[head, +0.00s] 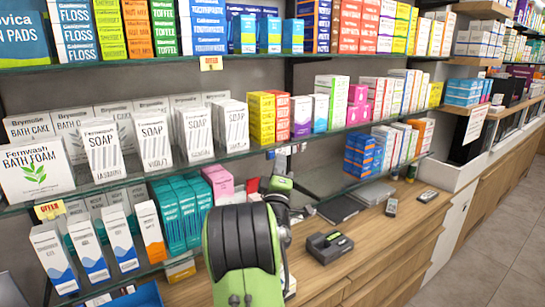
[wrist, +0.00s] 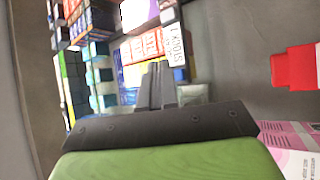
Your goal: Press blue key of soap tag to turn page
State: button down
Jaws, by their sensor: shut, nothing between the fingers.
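White soap boxes (head: 153,145) stand in a row on the middle glass shelf in the head view, left of centre. I cannot make out a soap tag with a blue key in either view; my arm covers part of the shelf front below the boxes. My gripper (wrist: 158,70) is shut and empty in the wrist view, its dark fingers together. Beyond the fingers a white label with dark print (wrist: 173,46) shows sideways, too blurred to read surely. In the head view my green and black arm hides most of the gripper.
A red object (wrist: 296,68) is at right in the wrist view.

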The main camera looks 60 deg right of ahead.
jog(key=shift+w, duration=0.1)
jog(key=shift+w+d, duration=0.2)
jog(key=shift+w, duration=0.1)
jog(key=shift+w+d, duration=0.2)
jog(key=shift+w, duration=0.15)
dwell(0.7)
jog(key=shift+s+a, duration=0.4)
jog(key=shift+s, duration=0.35)
jog(key=shift+s+a, duration=0.4)
jog(key=shift+s, duration=0.35)
jog(key=shift+s+a, duration=0.35)
jog(key=shift+s, duration=0.4)
jog(key=shift+s+a, duration=0.4)
jog(key=shift+s, duration=0.35)
jog(key=shift+w, duration=0.1)
